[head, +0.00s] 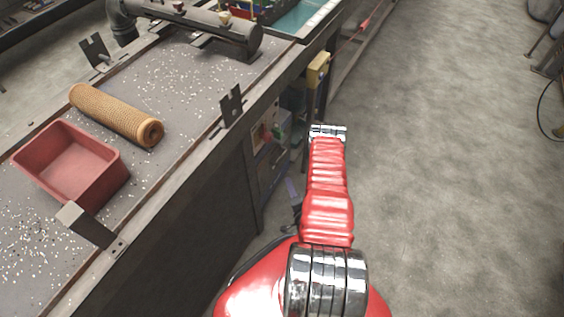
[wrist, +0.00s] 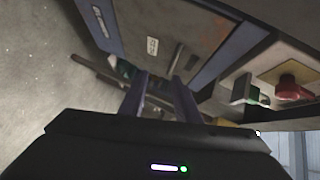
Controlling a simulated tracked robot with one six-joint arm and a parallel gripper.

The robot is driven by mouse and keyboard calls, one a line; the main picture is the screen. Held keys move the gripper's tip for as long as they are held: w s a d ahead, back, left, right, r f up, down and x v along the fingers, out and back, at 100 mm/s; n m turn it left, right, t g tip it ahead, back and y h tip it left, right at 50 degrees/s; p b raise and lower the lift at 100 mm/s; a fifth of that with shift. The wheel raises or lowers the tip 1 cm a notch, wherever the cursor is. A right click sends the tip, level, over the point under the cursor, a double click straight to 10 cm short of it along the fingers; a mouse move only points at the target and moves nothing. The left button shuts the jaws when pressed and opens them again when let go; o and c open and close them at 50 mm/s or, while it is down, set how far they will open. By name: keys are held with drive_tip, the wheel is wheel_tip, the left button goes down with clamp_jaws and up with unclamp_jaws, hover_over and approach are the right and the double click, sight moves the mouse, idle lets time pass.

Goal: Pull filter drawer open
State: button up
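A grey drawer front (wrist: 135,35) with a small white label and a short bar handle (wrist: 179,57) fills the upper middle of the wrist view, seen tilted. I cannot read the label or tell whether it is the filter drawer. My gripper (wrist: 160,78) points at this front, its two fingers apart with nothing visible between them. The handle is close to the right fingertip; I cannot tell if they touch. In the head view the cabinet (head: 271,168) is under the bench, left of my red arm. My gripper's fingers are hidden there.
A red-and-green control (wrist: 240,90) sits right of the drawer front in the wrist view. The workbench (head: 190,75) carries a red tray (head: 118,165), a mesh tube (head: 110,112) and a dark pipe (head: 225,35). The concrete floor (head: 440,150) right of my arm is clear.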

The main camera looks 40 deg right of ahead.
drive_tip(key=shift+w+d+r+m+t, duration=0.1)
drive_tip(key=shift+r+m+t, duration=0.15)
drive_tip(key=shift+r, duration=0.25)
drive_tip(key=shift+w+d+r+m+t, duration=0.15)
drive_tip(key=shift+r+t, duration=0.1)
drive_tip(key=shift+r, duration=0.25)
drive_tip(key=x, duration=1.3)
drive_tip(key=shift+w+d, duration=0.2)
drive_tip(key=shift+f, duration=0.1)
drive_tip(key=shift+c, duration=0.2)
clamp_jaws()
drive_tip(key=shift+s, duration=0.1)
